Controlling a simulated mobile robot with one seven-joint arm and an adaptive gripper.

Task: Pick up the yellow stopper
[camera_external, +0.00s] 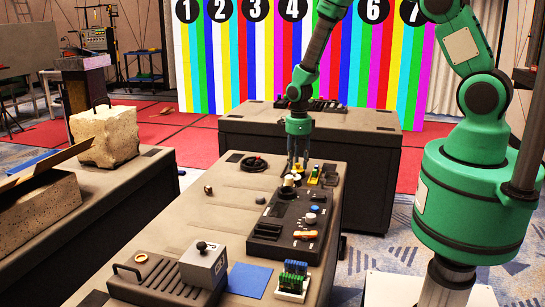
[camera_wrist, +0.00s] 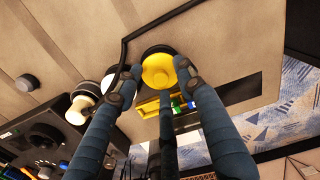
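The yellow stopper (camera_wrist: 158,71), a round yellow disc from above, shows in the wrist view between the fingertips of my gripper (camera_wrist: 157,78). One finger is on its left, one on its right and a third below it in the picture. The fingers are spread around it, and I cannot tell whether any touches it. In the external view my gripper (camera_external: 298,161) points down over the far end of the near table (camera_external: 225,190). There the stopper is small and mostly hidden by the fingers.
A yellow holder (camera_wrist: 148,107) with green and blue pieces lies close to the stopper. A white-and-black knob (camera_wrist: 82,108) and a black control panel (camera_external: 290,222) are nearby. A black cable (camera_wrist: 150,27) runs past the stopper. The table's edge is close on the right.

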